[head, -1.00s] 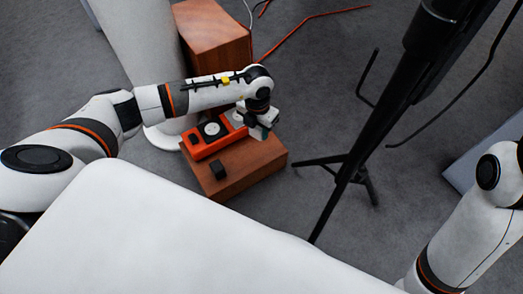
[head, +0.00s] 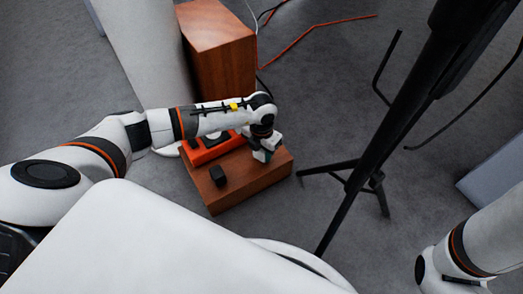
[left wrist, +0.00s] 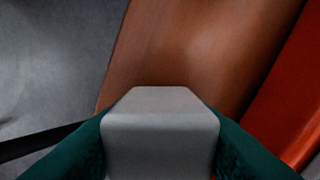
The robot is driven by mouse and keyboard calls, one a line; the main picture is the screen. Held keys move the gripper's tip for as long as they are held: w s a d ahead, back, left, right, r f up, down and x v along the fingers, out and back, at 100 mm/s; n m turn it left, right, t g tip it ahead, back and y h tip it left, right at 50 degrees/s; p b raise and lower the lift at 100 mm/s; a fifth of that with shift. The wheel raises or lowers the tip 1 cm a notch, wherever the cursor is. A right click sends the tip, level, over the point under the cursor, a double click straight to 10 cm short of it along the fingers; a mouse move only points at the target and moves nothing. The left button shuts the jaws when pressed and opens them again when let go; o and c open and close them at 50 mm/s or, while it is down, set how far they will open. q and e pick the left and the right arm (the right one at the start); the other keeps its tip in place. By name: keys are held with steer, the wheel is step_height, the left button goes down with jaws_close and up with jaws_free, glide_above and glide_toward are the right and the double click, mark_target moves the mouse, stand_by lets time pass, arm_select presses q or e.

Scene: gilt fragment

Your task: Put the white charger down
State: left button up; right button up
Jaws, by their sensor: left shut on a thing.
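The white charger (left wrist: 160,135) is a pale block at the bottom middle of the left wrist view. The dark green fingers of my left gripper (head: 265,153) are shut on it from both sides. The gripper points down over the right part of a low brown wooden box (head: 245,180). In the left wrist view the wooden top (left wrist: 200,50) lies beyond the charger. I cannot tell whether the charger touches it. My right arm shows at the lower right, but its gripper is not in view.
An orange tray (head: 207,153) sits at the back of the box, partly hidden by my left arm. A tall wooden cabinet (head: 220,45) stands behind. A black tripod stand (head: 365,165) is to the right.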

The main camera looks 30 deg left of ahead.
arm_select(q)
steer(key=shift+f, duration=0.6)
steer(key=o, duration=1.3)
steer(key=shift+r, duration=0.1)
